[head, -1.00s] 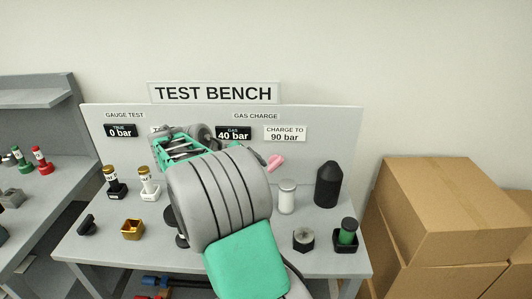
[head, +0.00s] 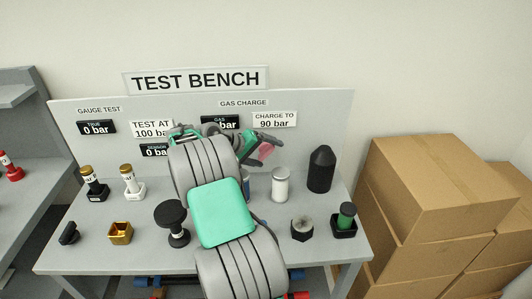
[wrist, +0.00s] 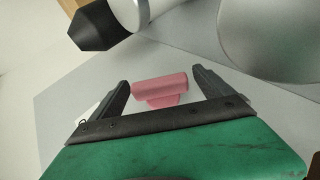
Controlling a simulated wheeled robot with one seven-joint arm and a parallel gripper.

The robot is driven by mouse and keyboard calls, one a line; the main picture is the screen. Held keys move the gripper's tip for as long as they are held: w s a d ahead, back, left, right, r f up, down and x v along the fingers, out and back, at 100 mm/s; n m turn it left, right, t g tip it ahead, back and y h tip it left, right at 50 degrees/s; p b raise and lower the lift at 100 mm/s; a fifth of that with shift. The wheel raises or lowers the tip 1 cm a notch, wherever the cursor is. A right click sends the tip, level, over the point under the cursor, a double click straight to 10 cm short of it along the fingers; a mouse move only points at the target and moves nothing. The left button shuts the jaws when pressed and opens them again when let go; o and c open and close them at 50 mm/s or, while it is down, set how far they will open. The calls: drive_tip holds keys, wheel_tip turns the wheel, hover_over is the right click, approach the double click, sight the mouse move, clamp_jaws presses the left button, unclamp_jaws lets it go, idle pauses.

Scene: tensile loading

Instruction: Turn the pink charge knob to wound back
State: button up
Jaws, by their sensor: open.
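The pink charge knob (head: 265,152) is on the upright panel of the test bench, below the gas charge labels. In the head view my gripper (head: 267,147) is right at it and hides part of it. In the wrist view the pink knob (wrist: 160,88) shows as a bar lying across the picture, between the two dark fingers of my gripper (wrist: 160,78). The fingers are open, with a gap on each side of the knob. I cannot tell how far the fingertips reach along it. The gas readout (head: 220,122) is partly hidden by my arm.
A hex nut (head: 302,229) and a green-topped piece (head: 345,217) are in front. A black knobbed piece (head: 172,222) stands left of my arm. Cardboard boxes (head: 440,190) fill the right.

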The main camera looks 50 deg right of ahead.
drive_tip(key=shift+s, duration=0.1)
drive_tip(key=c, duration=1.4)
drive_tip(key=shift+o, duration=0.2)
